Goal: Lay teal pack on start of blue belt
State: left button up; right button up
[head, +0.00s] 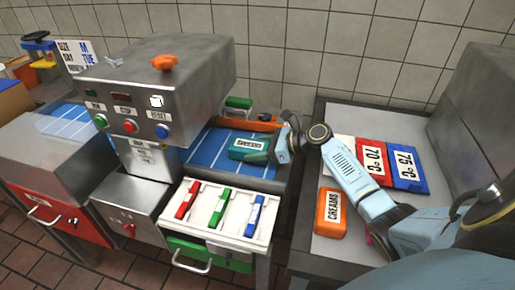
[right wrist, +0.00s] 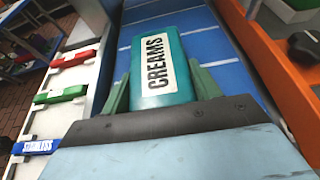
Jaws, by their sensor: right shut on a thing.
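The teal pack (head: 246,149) has a white label reading CREAMS in the right wrist view (right wrist: 178,85). My right gripper (head: 264,157) is shut on it, with green fingers on both sides of the pack. The pack is over the near right part of the blue belt (head: 197,150), which has white lines and also shows in the right wrist view (right wrist: 207,47). I cannot tell whether the pack touches the belt. My left gripper is not in view.
A steel machine (head: 150,75) with an orange knob stands over the belt's left. A white tray (head: 216,232) with red, green and blue handled pieces is in front. On the right counter are an orange CREAMS pack (head: 329,214), a red 70°C card (head: 373,162) and a blue 75°C card (head: 405,166).

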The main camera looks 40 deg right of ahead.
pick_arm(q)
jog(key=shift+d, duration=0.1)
pick_arm(e)
jog(key=o, duration=1.1)
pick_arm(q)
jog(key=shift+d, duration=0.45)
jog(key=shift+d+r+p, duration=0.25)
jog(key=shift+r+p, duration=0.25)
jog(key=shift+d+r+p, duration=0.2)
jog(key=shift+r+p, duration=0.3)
pick_arm(e)
jog(key=v, duration=1.3)
jog(key=shift+s+d+r, duration=0.1)
jog(key=shift+r, duration=0.1)
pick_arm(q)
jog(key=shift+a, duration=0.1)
